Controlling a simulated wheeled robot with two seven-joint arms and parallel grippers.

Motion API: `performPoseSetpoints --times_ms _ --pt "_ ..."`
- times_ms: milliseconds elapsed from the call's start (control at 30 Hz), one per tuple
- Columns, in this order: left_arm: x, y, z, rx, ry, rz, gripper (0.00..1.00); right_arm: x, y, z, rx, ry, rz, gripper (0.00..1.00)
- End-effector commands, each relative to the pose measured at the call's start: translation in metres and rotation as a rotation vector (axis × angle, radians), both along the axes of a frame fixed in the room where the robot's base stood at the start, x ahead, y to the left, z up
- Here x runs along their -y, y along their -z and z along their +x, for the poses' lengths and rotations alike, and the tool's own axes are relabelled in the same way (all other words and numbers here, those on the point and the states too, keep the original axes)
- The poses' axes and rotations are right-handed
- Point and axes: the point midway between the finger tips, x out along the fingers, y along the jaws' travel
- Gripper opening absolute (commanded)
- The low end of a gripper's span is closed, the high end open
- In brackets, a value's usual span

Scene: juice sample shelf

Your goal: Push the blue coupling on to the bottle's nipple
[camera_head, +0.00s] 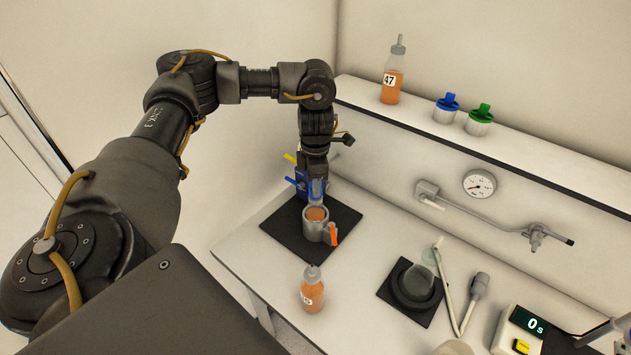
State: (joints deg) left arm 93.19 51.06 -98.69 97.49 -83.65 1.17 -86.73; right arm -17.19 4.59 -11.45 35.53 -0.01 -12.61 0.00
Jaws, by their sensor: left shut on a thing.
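My left gripper (317,178) points down over the dark mat at the back left of the bench. My right gripper does not show clearly.
Another orange bottle (312,290) stands at the front edge. A shelf (518,160) holds bottle 47 (392,75) and blue-lidded (446,108) and green-lidded (480,120) cups. A dark round dish (412,286), a gauge (479,184) and a timer (517,330) are to the right.

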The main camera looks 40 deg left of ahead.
Motion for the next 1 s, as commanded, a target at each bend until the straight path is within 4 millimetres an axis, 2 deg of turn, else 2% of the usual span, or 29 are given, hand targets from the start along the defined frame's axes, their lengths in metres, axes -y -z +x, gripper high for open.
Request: performPoseSetpoints --times_ms 367,400,567,867,1000 --pt "0.0 0.006 -0.001 -0.004 0.001 -0.001 0.08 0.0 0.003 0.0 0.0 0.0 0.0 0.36" --pt "0.0 0.006 -0.001 -0.004 0.001 0.0 0.37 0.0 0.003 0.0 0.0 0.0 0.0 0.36" --pt "0.0 0.005 -0.001 -0.002 0.0 -0.001 0.57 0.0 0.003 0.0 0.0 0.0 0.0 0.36" --pt "0.0 0.003 0.0 0.0 0.0 0.0 0.57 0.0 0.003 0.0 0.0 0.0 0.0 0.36" --pt "0.0 -0.009 0.001 0.004 0.001 0.001 0.57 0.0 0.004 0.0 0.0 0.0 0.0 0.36"
